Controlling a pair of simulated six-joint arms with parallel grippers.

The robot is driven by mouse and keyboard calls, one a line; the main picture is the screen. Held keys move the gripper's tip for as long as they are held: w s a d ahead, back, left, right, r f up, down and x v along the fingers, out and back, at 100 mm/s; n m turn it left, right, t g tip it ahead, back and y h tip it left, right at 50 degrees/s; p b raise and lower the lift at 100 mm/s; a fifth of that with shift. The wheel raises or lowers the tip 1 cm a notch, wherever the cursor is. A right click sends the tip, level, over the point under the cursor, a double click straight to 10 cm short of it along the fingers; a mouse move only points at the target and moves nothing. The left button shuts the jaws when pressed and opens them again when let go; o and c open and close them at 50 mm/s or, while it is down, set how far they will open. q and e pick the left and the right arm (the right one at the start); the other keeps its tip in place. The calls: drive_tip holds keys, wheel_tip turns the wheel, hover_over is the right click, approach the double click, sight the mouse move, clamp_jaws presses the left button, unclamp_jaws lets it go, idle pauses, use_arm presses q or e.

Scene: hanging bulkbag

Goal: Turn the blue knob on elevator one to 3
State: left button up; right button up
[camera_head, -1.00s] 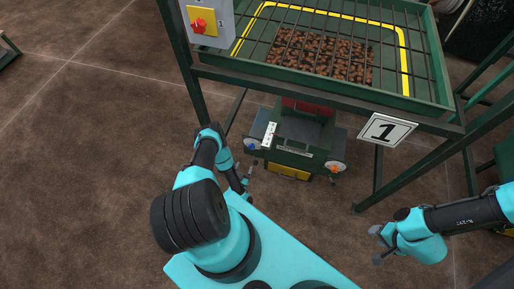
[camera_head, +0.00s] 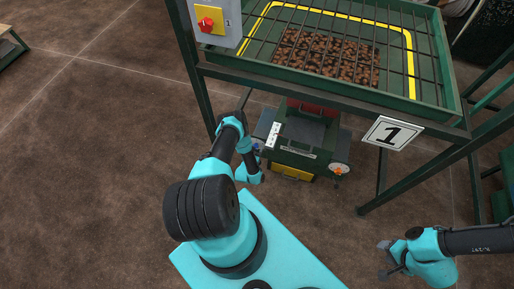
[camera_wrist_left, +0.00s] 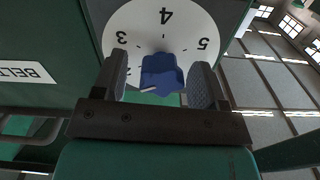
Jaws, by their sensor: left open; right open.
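In the left wrist view the blue knob (camera_wrist_left: 162,72) sits on a white dial (camera_wrist_left: 125,25) showing 3 on the left, 4 at the top and 5 on the right. My left gripper (camera_wrist_left: 160,66) is open, with one finger on each side of the knob and a visible gap on both sides. A pale mark shows at the knob's lower left; I cannot tell which number it selects. In the head view the elevator (camera_head: 297,150) stands under the frame, and my left wrist largely hides its left side. My right gripper (camera_head: 388,260) is open and empty at lower right.
A grey box with a red switch (camera_head: 208,20) is at upper left. An orange knob (camera_head: 338,171) is on the elevator's right. Open floor lies left.

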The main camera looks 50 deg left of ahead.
use_arm(q)
drive_tip(key=c, duration=0.9)
drive_tip(key=shift+m, duration=0.5)
drive_tip(key=m, duration=0.5)
drive_tip(key=shift+d, duration=0.1)
drive_tip(key=m, duration=0.5)
drive_tip(key=shift+f+m, duration=0.1)
drive_tip(key=shift+m, duration=0.3)
drive_tip(key=o, duration=0.9)
